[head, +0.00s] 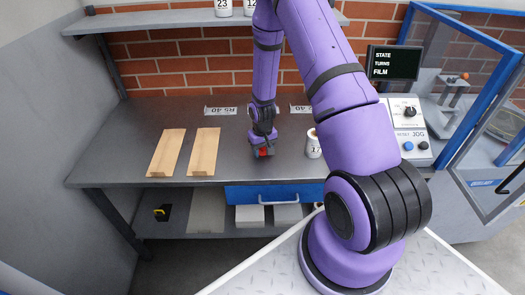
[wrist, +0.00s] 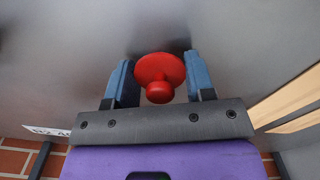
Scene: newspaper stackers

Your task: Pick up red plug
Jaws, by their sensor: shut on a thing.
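The red plug (wrist: 160,72) shows in the wrist view as a round red disc with a knob on it, between the two blue finger pads. My gripper (wrist: 158,80) is shut on it, with one finger at each side. In the head view the red plug (head: 264,152) shows as a small red patch at the end of my gripper (head: 263,150), over the middle of the grey worktop. I cannot tell whether the plug touches the worktop.
Two wooden boards (head: 203,152) lie left on the worktop (head: 120,145). A white numbered cup (head: 313,148) stands just right of my gripper. A control panel (head: 408,130) and a blue-framed machine (head: 460,120) stand at the right. A shelf (head: 160,18) runs above.

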